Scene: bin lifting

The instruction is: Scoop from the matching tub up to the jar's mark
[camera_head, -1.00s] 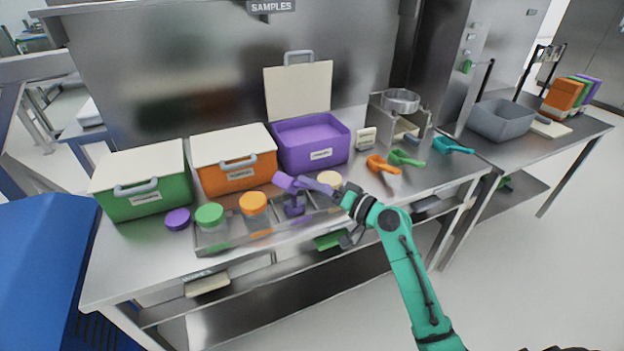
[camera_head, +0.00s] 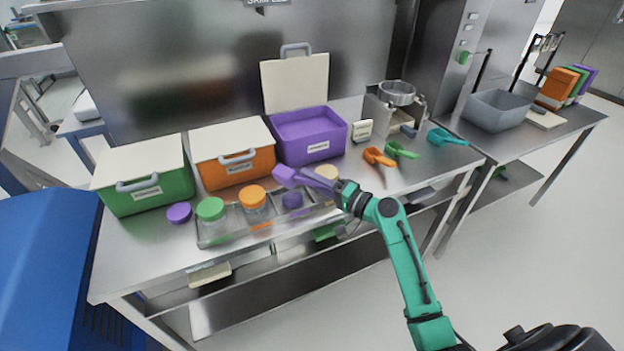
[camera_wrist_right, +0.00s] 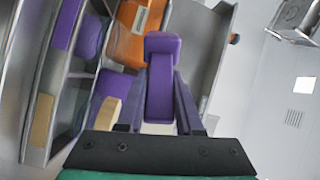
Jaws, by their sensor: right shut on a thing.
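My right gripper (camera_head: 338,187) is shut on the handle of a purple scoop (camera_head: 290,176), which also shows in the right wrist view (camera_wrist_right: 161,75). The scoop is just above and behind an open jar (camera_head: 292,201) with purple contents, in the metal rack. The jar's mark and exact fill level are too small to tell. The purple tub (camera_head: 311,148) stands open behind, its pale lid (camera_head: 295,84) upright at its back. The purple contents show inside the tub. A purple lid (camera_head: 179,213) lies on the table left of the rack. My left gripper is out of view.
Closed green (camera_head: 150,196) and orange (camera_head: 237,173) tubs stand at left. Green-lidded (camera_head: 211,210) and orange-lidded (camera_head: 252,197) jars share the rack (camera_head: 232,238). Orange (camera_head: 378,156), green (camera_head: 401,150) and teal (camera_head: 447,137) scoops lie right, near a metal stand (camera_head: 394,109).

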